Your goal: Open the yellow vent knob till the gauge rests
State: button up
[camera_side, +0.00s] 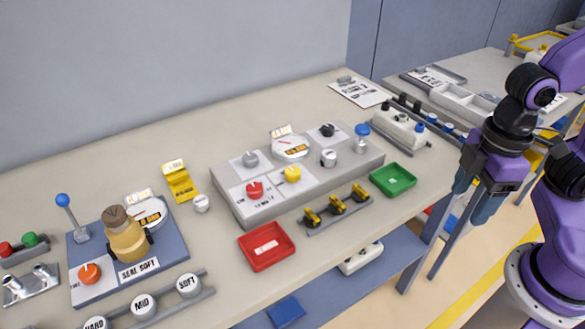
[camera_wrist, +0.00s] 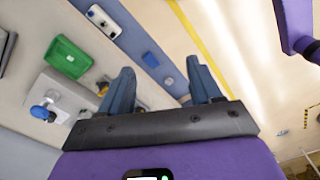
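The yellow vent knob (camera_side: 292,174) sits on a white plate on the grey control panel (camera_side: 362,172), near the middle of the bench in the side view. A round white gauge (camera_side: 291,148) stands just behind it; its reading is too small to tell. A red knob (camera_side: 255,189) is to its left. My gripper (camera_side: 465,205) hangs off the bench's right end, well to the right of the yellow knob and touching nothing. In the wrist view, its two fingers (camera_wrist: 160,90) are wide apart with nothing between them. The yellow knob cannot be made out there.
A green tray (camera_side: 393,180), a red tray (camera_side: 267,246) and a rack of yellow-black clips (camera_side: 337,208) lie in front of the panel. A blue-topped knob (camera_side: 362,132) rises at its right end. A fixture with a brown-capped bottle (camera_side: 126,238) stands at left.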

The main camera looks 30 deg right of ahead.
jog(key=w+a+r+m, duration=0.2)
jog(key=w+a, duration=0.3)
jog(key=w, duration=0.3)
jog(key=w+a+r+m, duration=0.25)
jog(key=w+a, duration=0.25)
jog(key=w, duration=0.3)
jog(key=m, duration=0.5)
send_near(292, 170)
notch_tip(292, 170, down, 9)
jog(key=shift+w+a+f, duration=0.1)
jog(key=c, duration=1.1)
